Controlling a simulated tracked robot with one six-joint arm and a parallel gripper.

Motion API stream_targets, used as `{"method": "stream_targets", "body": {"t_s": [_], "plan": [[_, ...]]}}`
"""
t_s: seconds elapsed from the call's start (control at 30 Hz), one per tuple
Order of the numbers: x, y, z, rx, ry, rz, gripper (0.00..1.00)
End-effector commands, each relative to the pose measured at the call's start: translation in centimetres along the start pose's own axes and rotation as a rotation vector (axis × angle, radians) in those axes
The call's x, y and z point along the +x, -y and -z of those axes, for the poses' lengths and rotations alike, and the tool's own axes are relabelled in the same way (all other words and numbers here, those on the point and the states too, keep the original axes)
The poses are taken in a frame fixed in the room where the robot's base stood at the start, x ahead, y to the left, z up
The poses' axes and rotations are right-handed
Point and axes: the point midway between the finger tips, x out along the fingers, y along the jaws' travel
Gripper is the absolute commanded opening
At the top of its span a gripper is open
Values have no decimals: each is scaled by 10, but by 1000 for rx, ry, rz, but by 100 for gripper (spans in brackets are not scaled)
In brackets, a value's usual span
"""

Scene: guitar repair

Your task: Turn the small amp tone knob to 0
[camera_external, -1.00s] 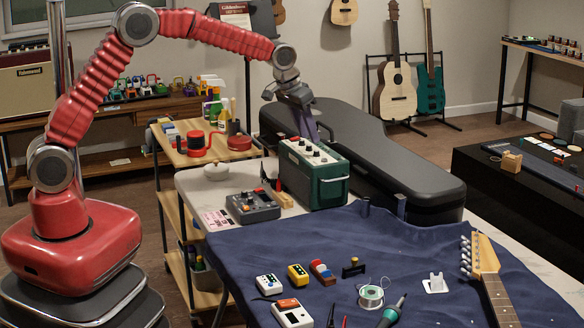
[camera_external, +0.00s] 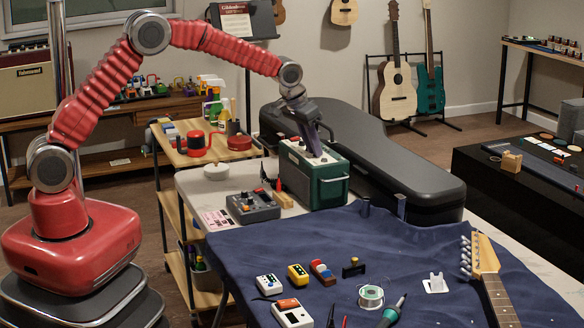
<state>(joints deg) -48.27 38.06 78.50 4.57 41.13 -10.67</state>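The small amp (camera_external: 332,183) is a dark green box with a light top panel, standing on the light table at the back edge of the blue cloth. Its top panel carries small dark knobs, and one dark knob (camera_external: 323,149) shows beside my gripper. My gripper (camera_external: 317,153) points down with its fingertips at the amp's top panel. The fingers hide part of the panel and some knobs. I cannot tell which knob is the tone knob, whether the fingers touch one, or how far apart they are.
A black guitar case (camera_external: 400,165) lies right behind the amp. A grey multi-knob unit (camera_external: 252,207) stands to its left on the table. Small pedals (camera_external: 298,273), a solder spool (camera_external: 371,296) and a guitar neck (camera_external: 492,275) lie on the blue cloth (camera_external: 420,250).

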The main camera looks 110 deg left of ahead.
Motion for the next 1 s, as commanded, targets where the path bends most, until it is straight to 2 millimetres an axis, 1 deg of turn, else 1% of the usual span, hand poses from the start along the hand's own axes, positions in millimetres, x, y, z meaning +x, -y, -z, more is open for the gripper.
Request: {"method": "stream_targets", "body": {"t_s": [0.03, 0.2, 0.23, 0.67, 1.0], "plan": [[0, 0, 0, 0, 0, 0, 13], [0, 0, 0, 0, 0, 0, 1], [0, 0, 0, 0, 0, 0, 0], [0, 0, 0, -21, 1, 9, 0], [0, -3, 0, -136, 1, 58, 0]]}}
